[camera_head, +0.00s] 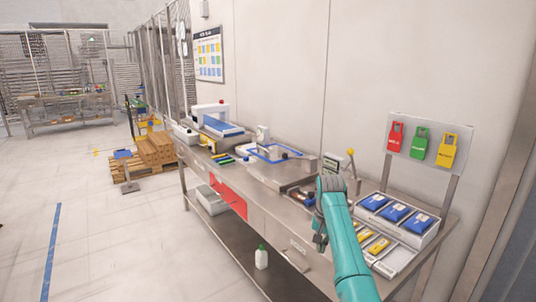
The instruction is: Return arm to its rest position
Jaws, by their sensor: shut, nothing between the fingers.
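My teal arm reaches up from the bottom edge, right of the middle, in the head view. Its grey wrist is bent over at the top. My gripper (320,243) hangs below the wrist, small and partly hidden by the arm. It is shut and holds nothing. It appears in front of the metal workbench (262,200), near its front edge; its exact height over the bench I cannot tell.
A tray of blue packs (395,214) and yellow items (379,245) lie right of my arm. A lever device (338,165) stands behind the wrist. Red, green and yellow tags (420,143) hang on a board. A white bottle (261,257) stands underneath.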

